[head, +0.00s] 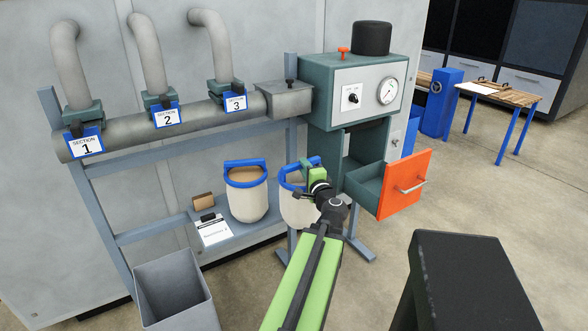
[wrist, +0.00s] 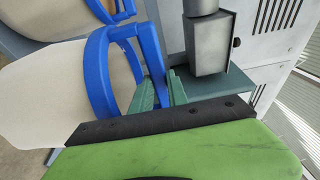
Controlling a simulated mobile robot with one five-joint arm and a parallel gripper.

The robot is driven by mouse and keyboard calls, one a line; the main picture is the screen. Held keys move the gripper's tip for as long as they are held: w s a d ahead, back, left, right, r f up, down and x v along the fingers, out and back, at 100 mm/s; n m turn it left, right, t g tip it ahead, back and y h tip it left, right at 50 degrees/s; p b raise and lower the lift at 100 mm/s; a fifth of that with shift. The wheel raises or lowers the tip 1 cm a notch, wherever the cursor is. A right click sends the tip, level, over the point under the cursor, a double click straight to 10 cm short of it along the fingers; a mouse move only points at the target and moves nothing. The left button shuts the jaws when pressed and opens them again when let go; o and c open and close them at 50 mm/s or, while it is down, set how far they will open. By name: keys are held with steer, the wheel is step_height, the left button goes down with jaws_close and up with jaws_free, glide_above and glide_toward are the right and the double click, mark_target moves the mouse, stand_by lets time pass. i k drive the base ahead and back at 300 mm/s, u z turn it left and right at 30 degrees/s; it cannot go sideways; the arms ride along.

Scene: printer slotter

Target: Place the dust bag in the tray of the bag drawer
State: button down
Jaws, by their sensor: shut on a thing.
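A cream dust bag (head: 297,209) with a blue rim and handle is at the right end of the low shelf, partly behind my arm. My gripper (head: 312,163) is shut on its blue handle. The wrist view shows the green fingers (wrist: 161,88) at the handle and the bag's cream side (wrist: 40,95) to the left. I cannot tell whether the bag's bottom touches the shelf. The bag drawer (head: 404,184), with an orange front, is pulled out to the right of my gripper. Its teal tray (head: 366,187) shows only in part, and I see nothing in it.
A second cream bag (head: 247,198) with a blue handle stands on the shelf to the left. A small box and a white card (head: 212,230) lie beside it. A grey bin (head: 176,290) stands at the front left. A black block (head: 460,270) is at the front right.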

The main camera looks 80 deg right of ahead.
mark_target(389, 175)
steer(key=z, duration=0.2)
steer(key=k, duration=1.25)
steer(key=z, duration=0.1)
